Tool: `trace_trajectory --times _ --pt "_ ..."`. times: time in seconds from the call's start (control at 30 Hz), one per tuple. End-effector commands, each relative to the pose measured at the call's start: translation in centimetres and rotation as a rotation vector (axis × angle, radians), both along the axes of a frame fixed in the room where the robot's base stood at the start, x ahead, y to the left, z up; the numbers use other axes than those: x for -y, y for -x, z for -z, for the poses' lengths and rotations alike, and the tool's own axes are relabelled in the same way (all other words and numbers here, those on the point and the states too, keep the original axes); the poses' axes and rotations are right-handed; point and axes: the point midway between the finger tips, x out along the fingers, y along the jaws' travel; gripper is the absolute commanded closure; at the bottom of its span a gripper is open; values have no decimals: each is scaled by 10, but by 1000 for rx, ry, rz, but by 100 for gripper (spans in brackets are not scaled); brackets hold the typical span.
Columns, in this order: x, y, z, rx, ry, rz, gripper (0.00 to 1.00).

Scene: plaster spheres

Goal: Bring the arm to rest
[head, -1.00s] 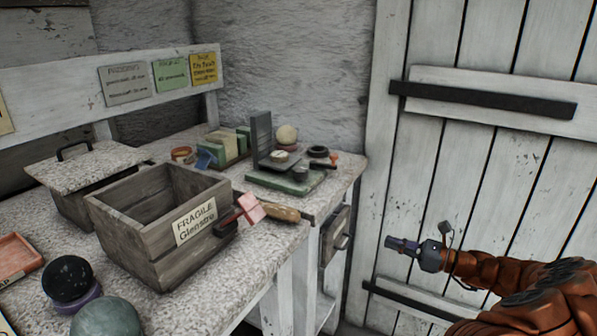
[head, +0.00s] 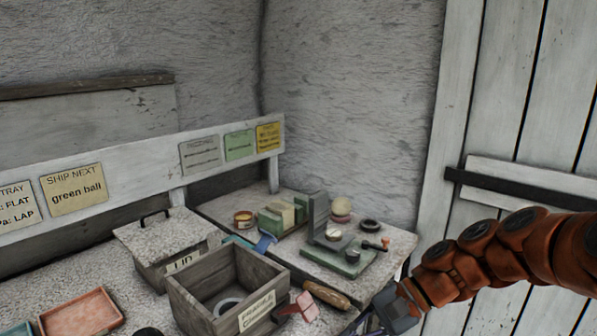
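My orange arm (head: 500,255) comes in from the right side, in front of the white door, and slopes down to the left. My gripper (head: 382,312) is low in the picture beside the right front edge of the bench, right of the wooden-handled tool. Its fingers are small and partly hidden, so I cannot tell if they are open. I see no sphere in it.
The stone-topped bench (head: 385,255) holds a wooden crate (head: 200,300) with a pale ring inside, a lidded box (head: 165,235), a red tray (head: 82,315), a red-headed tool (head: 305,307) and a green-based stand (head: 350,262). The door (head: 510,110) is behind my arm.

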Motion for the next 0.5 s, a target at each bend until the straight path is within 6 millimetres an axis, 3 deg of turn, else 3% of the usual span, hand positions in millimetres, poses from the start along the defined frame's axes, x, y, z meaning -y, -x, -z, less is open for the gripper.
trace_trajectory --times 0.03,0.23,0.5 --pt "-5 17 -15 31 48 -54 100" --pt "-5 73 -29 130 234 -244 100" --pt "25 137 -49 244 482 -471 100"
